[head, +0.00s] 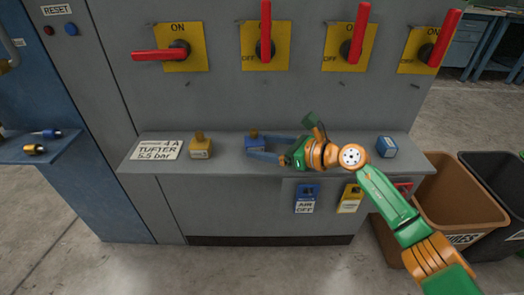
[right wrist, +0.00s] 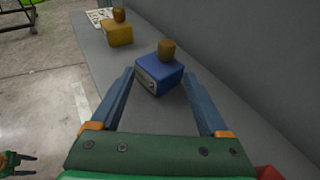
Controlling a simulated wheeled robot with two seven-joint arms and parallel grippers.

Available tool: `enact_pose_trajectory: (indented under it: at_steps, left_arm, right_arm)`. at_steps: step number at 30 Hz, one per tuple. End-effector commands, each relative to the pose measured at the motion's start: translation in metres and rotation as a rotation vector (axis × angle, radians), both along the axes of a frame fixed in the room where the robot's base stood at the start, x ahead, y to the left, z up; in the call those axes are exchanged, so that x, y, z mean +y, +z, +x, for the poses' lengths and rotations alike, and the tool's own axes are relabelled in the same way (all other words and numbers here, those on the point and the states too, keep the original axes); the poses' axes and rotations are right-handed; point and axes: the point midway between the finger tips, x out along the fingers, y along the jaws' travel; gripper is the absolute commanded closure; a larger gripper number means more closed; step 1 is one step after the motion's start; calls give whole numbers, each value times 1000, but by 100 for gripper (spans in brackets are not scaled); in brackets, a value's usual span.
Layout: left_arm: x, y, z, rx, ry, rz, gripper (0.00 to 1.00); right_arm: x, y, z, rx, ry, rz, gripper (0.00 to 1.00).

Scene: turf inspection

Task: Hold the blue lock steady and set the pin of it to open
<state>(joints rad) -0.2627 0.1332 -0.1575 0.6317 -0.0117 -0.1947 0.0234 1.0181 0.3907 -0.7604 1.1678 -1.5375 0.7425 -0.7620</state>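The blue lock (head: 254,144) is a small block with a brown pin (head: 254,133) standing up from its top. It sits on the grey ledge; in the right wrist view the lock (right wrist: 158,76) shows a pale label and its pin (right wrist: 167,50). My right gripper (head: 259,146) is open, its blue-grey fingers pointing at the lock. In the right wrist view the fingertips (right wrist: 158,72) lie on either side of the lock's near part, with gaps visible. My left gripper (right wrist: 32,165) shows small at the lower left of that view, fingers apart and empty, away from the ledge.
A yellow lock (head: 200,149) with a brown pin and a label plate (head: 156,150) stand left on the ledge (head: 225,165). Another blue block (head: 387,147) sits right. Tagged padlocks (head: 306,195) hang below. Red-handled switches (head: 265,45) line the panel above. Bins (head: 450,195) stand right.

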Motion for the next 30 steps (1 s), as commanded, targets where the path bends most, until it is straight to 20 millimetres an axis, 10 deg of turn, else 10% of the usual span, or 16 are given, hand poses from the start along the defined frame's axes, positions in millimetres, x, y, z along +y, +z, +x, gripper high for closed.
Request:
enact_pose_trajectory:
  at_steps: [8,17,24,30]
  left_arm:
    - [2,0,3,-7,0,4,45]
    - [-1,0,3,-8,-3,-2,45]
    - [-2,0,3,-7,-3,-3,45]
    - [-2,0,3,-7,-3,-4,45]
  right_arm:
    - [2,0,1,2,1,0,22]
    - [1,0,1,1,1,1,100]
    - [1,0,1,1,1,1,97]
    - [1,0,1,1,1,1,43]
